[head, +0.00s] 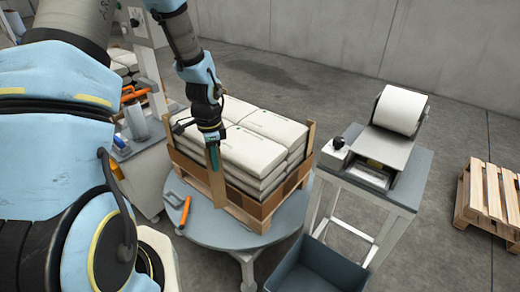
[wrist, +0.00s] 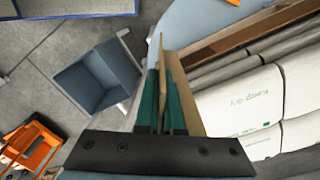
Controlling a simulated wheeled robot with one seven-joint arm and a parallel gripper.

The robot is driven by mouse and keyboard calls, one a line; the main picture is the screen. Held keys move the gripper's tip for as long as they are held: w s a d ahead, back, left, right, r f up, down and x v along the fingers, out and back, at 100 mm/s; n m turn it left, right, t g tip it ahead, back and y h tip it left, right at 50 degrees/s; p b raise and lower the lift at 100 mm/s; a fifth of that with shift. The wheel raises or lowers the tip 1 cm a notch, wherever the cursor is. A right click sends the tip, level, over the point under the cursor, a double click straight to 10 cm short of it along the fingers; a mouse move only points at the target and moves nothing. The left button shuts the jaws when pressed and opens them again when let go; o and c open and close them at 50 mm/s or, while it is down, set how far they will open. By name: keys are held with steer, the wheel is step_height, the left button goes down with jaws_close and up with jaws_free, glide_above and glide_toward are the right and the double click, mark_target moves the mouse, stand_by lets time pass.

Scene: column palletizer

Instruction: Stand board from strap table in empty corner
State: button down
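My gripper (head: 212,158) has green fingers, closed on a tan angled board (head: 216,187). In the wrist view the board (wrist: 183,90) stands between and beside the fingertips (wrist: 163,105). In the head view it is roughly upright against or just in front of the near left side of the sack stack (head: 250,150); I cannot tell whether it touches. Another tan board (head: 308,145) stands at the stack's right corner. The lower end of the held board is partly lost against the brown tray edge (head: 262,210).
The stack sits on a round grey turntable (head: 210,228) with an orange-handled tool (head: 185,211). A grey table (head: 405,180) with a white roll (head: 399,109) stands right, above a blue-grey bin (head: 315,270). A cart (head: 140,160) stands left, a wooden pallet (head: 490,200) far right.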

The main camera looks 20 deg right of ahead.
steer(key=s+d+r+m+p, duration=0.25)
steer(key=s+d+m, duration=0.45)
steer(key=d+m, duration=0.4)
steer(key=b, duration=0.1)
glide_toward(256, 171)
steer(key=shift+s+a+f, duration=0.1)
steer(key=shift+s+a, duration=0.05)
steer(key=shift+s, duration=0.4)
steer(key=shift+s+a+f, duration=0.1)
steer(key=shift+s, duration=0.45)
steer(key=shift+f, duration=0.2)
stand_by(0.5)
steer(key=shift+f+b, duration=2.1)
steer(key=shift+f, duration=1.25)
steer(key=shift+a+f, duration=0.1)
steer(key=shift+f, duration=0.1)
